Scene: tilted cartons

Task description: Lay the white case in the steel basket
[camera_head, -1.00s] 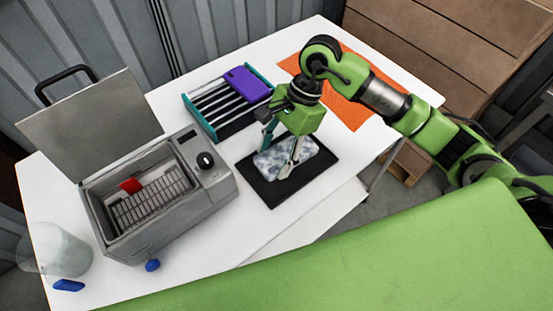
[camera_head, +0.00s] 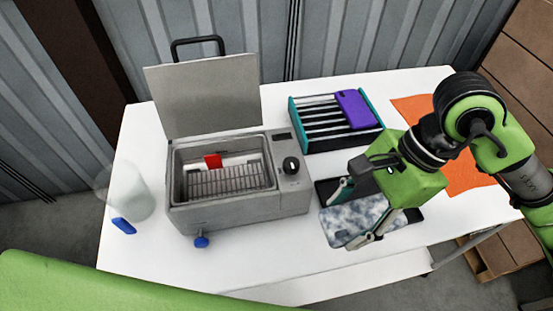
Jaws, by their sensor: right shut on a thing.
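The white case (camera_head: 350,222), marbled with grey-blue, is in my right gripper (camera_head: 356,215). The gripper is shut on it, one finger on the far side and one on the near side. The case is roughly flat and looks raised above the black mat (camera_head: 325,187), covering much of it. The steel basket (camera_head: 238,184), a wire grid, sits inside the open grey bath (camera_head: 240,212), left of my gripper. A red piece (camera_head: 213,161) and a white piece show at the basket's back. My left gripper is out of view.
The bath's lid (camera_head: 205,95) stands open behind it. A teal-sided rack (camera_head: 310,125) with a purple case (camera_head: 355,109) stands behind the mat. A clear beaker (camera_head: 130,192) and a blue piece (camera_head: 123,226) are at left. An orange cloth (camera_head: 462,175) lies at right.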

